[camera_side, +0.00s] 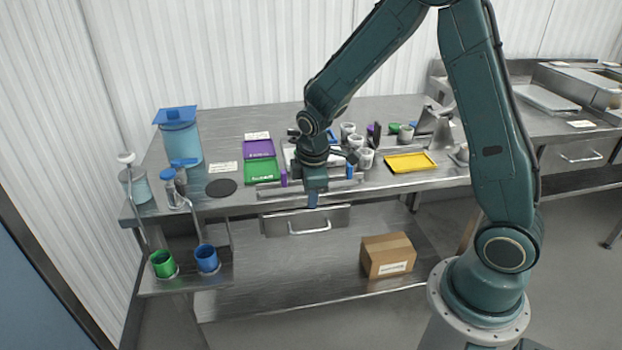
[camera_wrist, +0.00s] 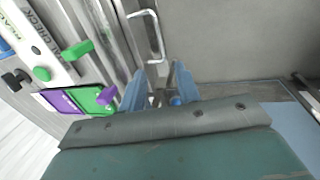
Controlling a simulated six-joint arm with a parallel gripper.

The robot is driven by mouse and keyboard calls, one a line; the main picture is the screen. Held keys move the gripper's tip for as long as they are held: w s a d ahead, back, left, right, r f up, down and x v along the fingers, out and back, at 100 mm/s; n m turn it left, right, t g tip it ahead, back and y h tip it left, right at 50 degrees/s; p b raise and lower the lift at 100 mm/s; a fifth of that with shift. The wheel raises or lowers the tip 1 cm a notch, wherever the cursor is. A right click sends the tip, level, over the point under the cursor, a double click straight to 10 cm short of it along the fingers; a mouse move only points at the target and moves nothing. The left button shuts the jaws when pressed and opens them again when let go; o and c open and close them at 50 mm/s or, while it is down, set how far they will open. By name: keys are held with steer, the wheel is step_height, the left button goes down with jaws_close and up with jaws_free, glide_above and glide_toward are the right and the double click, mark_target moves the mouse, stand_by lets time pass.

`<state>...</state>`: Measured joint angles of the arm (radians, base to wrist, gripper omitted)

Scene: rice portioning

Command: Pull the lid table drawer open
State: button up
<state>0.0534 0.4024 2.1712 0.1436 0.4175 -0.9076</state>
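The drawer (camera_side: 275,226) is a grey metal front below the table's front edge, with a silver bar handle (camera_side: 311,230). It looks shut. In the wrist view the handle (camera_wrist: 152,22) is a pale U-shaped bar beyond my fingertips. My gripper (camera_side: 312,203) points down in front of the table edge, just above the handle in the side view. In the wrist view its two blue fingers (camera_wrist: 160,76) are apart with a gap between them. The handle's near end shows close to that gap, but I cannot tell whether they touch. Nothing is held.
Green (camera_side: 261,170) and purple (camera_side: 258,148) trays, white cups (camera_side: 366,158) and a yellow tray (camera_side: 410,162) stand on the table. A cardboard box (camera_side: 388,256) sits on the lower shelf. The space before the drawer is clear.

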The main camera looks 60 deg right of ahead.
mark_target(309, 231)
steer(key=shift+w+d+f, duration=0.3)
steer(key=shift+f, duration=1.85)
steer(key=shift+w+d+f, duration=0.3)
steer(key=shift+f, duration=1.85)
steer(key=shift+w+d+f, duration=0.3)
steer(key=shift+f, duration=1.85)
jaws_close()
